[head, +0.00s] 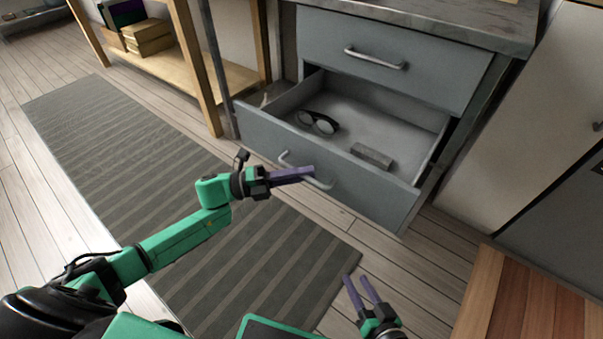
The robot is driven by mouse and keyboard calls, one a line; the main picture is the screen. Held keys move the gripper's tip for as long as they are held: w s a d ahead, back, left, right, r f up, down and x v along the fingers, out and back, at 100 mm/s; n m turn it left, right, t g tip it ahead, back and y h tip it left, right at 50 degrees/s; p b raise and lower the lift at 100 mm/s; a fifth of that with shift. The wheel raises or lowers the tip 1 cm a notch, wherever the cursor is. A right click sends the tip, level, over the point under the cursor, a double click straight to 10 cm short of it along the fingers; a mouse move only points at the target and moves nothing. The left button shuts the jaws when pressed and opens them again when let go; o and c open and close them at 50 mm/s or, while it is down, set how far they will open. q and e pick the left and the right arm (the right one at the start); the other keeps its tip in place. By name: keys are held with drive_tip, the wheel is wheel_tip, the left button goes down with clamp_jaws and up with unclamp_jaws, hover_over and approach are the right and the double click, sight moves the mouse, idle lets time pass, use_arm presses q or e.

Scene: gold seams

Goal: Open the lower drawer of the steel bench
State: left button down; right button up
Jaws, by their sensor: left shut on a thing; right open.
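The steel bench (412,31) stands at the upper right, grey-blue with a dark worn top. Its lower drawer (370,197) is pulled well out, with the inside showing. The drawer's bar handle (284,158) is on its front, partly hidden by my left gripper. My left gripper (311,172), with purple fingers, is shut on the handle. The upper drawer (330,34) is closed, with its own bar handle (376,58). My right gripper (360,280) is open and empty, low in the picture, in front of the drawer and apart from it.
Dark glasses (318,122) and a grey block (372,156) lie in the lower drawer. A striped rug (120,150) covers the floor at left. A wooden shelf (235,76) stands left of the bench. A striped wooden surface (530,305) is at lower right.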

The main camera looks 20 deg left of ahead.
use_arm(q)
drive_tip(key=c, duration=0.9)
unclamp_jaws()
drive_tip(key=p+v, duration=0.1)
drive_tip(key=v, duration=1.3)
drive_tip(key=shift+a+f, duration=0.1)
drive_tip(key=shift+a, duration=0.2)
